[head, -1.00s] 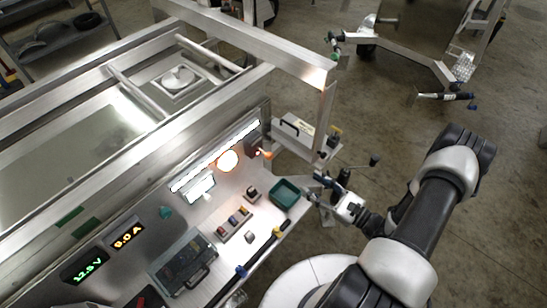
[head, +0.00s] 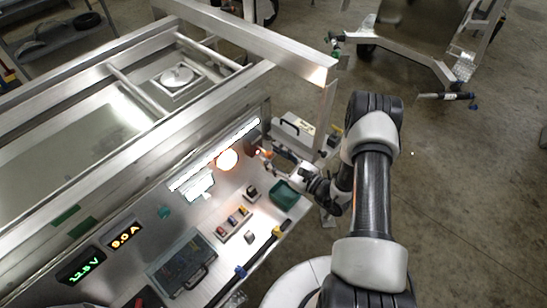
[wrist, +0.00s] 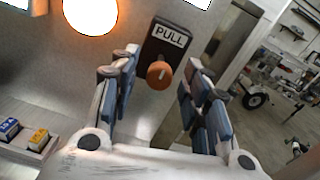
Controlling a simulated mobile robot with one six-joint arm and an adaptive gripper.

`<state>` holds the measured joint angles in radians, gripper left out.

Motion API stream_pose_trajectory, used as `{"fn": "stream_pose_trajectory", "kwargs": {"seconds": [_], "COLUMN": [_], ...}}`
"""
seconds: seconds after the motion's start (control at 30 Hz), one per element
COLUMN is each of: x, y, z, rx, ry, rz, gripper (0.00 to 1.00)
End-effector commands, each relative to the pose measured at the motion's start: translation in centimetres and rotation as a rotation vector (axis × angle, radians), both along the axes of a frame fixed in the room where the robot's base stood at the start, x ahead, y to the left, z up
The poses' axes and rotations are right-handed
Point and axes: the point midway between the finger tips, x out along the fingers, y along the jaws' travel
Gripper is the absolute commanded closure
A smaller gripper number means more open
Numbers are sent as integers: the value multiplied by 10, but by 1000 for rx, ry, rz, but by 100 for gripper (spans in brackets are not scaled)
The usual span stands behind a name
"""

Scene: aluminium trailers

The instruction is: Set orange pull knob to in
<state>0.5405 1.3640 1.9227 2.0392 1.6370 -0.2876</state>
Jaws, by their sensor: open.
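The orange pull knob (wrist: 159,73) sticks out of a dark plate (wrist: 166,42) marked PULL on the metal panel. In the wrist view it sits between and a little beyond the fingertips of my gripper (wrist: 163,65), which is open, with a finger on either side. I cannot tell whether a finger touches it. In the head view the knob (head: 267,154) shows small beside the panel's right end, with my gripper (head: 285,162) close to its right. The gripper's fingers are partly unclear there.
A round glowing lamp (head: 227,160) is left of the knob. An upright metal post (head: 326,118) stands right of the panel. Open floor lies to the right.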

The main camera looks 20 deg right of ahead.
Motion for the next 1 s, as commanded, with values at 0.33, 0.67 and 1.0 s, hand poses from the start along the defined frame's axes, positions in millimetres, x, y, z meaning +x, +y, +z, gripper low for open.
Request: {"fn": "stream_pose_trajectory", "kwargs": {"seconds": [0.33,0.67,1.0], "x": [1,1,1], "y": [1,1,1], "z": [0,0,0], "rx": [1,1,0], "ry": [1,1,1], "rz": [0,0,0], "gripper": [61,83,100]}}
